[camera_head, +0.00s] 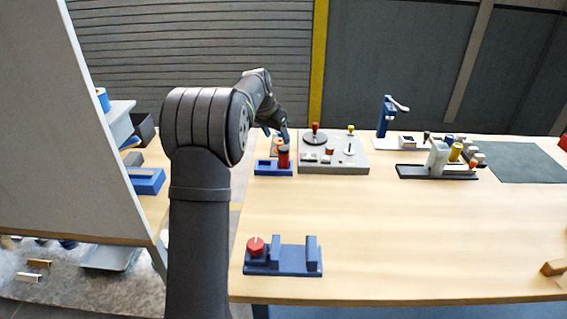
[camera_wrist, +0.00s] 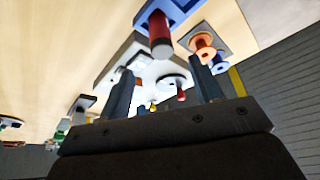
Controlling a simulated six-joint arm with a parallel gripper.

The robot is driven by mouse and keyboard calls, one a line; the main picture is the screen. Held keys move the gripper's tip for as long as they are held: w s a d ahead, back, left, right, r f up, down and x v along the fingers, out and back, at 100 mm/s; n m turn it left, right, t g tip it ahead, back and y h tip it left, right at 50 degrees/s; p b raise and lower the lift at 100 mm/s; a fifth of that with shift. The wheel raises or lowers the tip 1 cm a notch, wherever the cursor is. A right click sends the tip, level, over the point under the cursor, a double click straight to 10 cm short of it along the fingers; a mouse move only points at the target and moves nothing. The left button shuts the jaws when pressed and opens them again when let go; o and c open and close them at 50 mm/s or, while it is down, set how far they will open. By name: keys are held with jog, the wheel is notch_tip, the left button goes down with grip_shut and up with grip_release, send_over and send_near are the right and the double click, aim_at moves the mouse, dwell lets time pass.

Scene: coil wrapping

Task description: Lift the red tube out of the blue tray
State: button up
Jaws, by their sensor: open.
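The red tube (camera_head: 283,160) stands upright in the right part of the blue tray (camera_head: 272,171), towards the back left of the table. In the wrist view the tube (camera_wrist: 159,32) shows its dark red side and pale end, standing in the blue tray (camera_wrist: 183,12). My gripper (camera_head: 284,138) is just above the tube in the head view. In the wrist view my gripper (camera_wrist: 163,75) has its two dark fingers spread apart with nothing between them. The tube shows beyond the fingertips, roughly in line with the gap.
A grey panel (camera_head: 350,160) with knobs stands right beside the tray. Orange spools (camera_wrist: 203,42) are close by in the wrist view. A blue fixture (camera_head: 290,259) with a red knob sits at the front left. The middle of the table is clear.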

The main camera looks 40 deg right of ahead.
aim_at(285, 148)
jog(key=x, duration=1.3)
jog(key=shift+a, duration=0.2)
jog(key=c, duration=1)
jog(key=shift+c, duration=0.4)
jog(key=shift+r, duration=0.1)
jog(key=shift+r, duration=0.45)
notch_tip(285, 148, up, 3)
jog(key=shift+s+r, duration=0.2)
jog(key=s+d+r, duration=0.1)
jog(key=s+r, duration=0.5)
jog(key=s, duration=0.5)
jog(key=shift+d+r, duration=0.3)
jog(key=shift+d, duration=0.05)
